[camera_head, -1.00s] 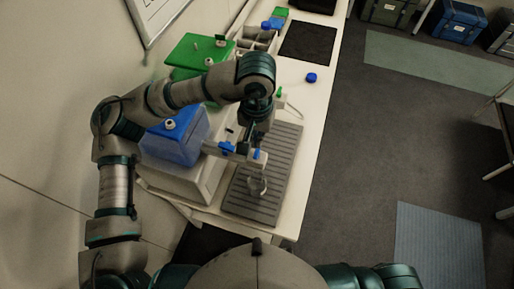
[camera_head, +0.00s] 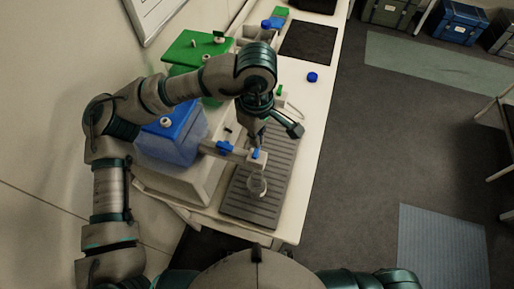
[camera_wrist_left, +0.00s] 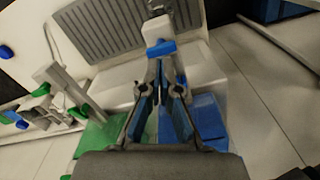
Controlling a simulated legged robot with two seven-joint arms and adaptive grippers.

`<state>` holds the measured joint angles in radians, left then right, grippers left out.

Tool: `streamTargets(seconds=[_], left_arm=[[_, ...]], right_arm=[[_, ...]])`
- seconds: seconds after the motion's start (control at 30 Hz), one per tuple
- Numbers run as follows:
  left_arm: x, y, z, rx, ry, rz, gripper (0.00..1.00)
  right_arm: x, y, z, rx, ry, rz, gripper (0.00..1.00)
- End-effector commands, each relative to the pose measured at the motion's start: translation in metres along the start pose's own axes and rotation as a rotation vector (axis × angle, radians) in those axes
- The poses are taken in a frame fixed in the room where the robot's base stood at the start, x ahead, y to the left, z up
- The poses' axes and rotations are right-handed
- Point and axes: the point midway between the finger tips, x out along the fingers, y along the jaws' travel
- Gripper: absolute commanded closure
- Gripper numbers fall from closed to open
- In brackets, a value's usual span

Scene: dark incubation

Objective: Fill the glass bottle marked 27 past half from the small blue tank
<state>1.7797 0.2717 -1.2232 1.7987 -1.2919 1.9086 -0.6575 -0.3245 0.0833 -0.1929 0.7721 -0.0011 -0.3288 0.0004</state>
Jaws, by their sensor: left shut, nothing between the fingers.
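The small blue tank (camera_head: 172,143) stands on a white base at the left of the bench. Its spout ends in a tap with a blue handle (camera_head: 256,153), which also shows in the wrist view (camera_wrist_left: 160,48). A clear glass bottle (camera_head: 257,186) stands under the tap on the grey ribbed tray (camera_head: 282,177). Its mark and liquid level are too small to read. My left gripper (camera_head: 257,141) is shut and empty, just behind the tap handle. In the wrist view its fingertips (camera_wrist_left: 162,62) are close to the handle; contact cannot be told. My right gripper is out of view.
A green tank (camera_head: 193,48) stands farther back on the bench. A blue cap (camera_head: 312,77) and a black mat (camera_head: 308,42) lie on the bench. The bench's right edge borders open floor.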

Motion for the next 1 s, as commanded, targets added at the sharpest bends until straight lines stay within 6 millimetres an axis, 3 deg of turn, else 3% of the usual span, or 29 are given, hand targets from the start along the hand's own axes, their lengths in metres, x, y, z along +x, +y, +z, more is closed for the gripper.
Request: streamTargets(seconds=[0.23, 0.73, 0.87, 1.0], left_arm=[[0.0, 0.0, 0.0, -0.06, 0.0, 0.001, 1.0], [0.001, 0.0, 0.0, -0.997, 0.0, 0.001, 1.0], [0.001, 0.0, -0.001, -1.149, 0.001, 0.0, 1.0], [0.0, 0.0, 0.0, -1.188, 0.0, 0.0, 1.0]], right_arm=[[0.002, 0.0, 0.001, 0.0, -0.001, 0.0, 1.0], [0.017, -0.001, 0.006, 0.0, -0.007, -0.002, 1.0], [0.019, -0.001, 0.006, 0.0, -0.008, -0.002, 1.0], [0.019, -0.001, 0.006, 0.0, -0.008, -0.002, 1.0]])
